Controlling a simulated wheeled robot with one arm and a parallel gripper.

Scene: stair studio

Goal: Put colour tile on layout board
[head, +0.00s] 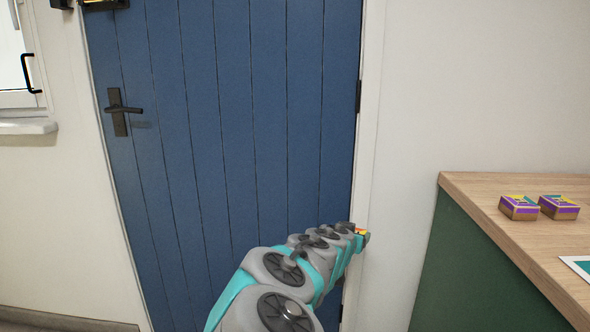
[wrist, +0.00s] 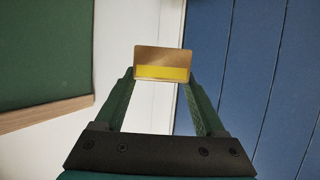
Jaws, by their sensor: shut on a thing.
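My gripper (head: 364,237) is stretched out in front of the blue door's right edge, left of the wooden worktop. In the wrist view my gripper (wrist: 162,80) is shut on the colour tile (wrist: 162,57), a small tan piece with a yellow band, held between the two fingertips. In the head view only a small orange-yellow bit of the tile (head: 360,231) shows. A flat white-edged teal panel (head: 577,265), which looks like the layout board, lies on the worktop and is cut off by the right picture edge.
Two small purple, yellow and tan blocks (head: 519,207) (head: 559,207) stand on the wooden worktop (head: 480,192). The worktop has a dark green side (head: 460,270). A blue door (head: 230,120) with a black handle (head: 122,110) is behind my arm. The worktop's near left part is clear.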

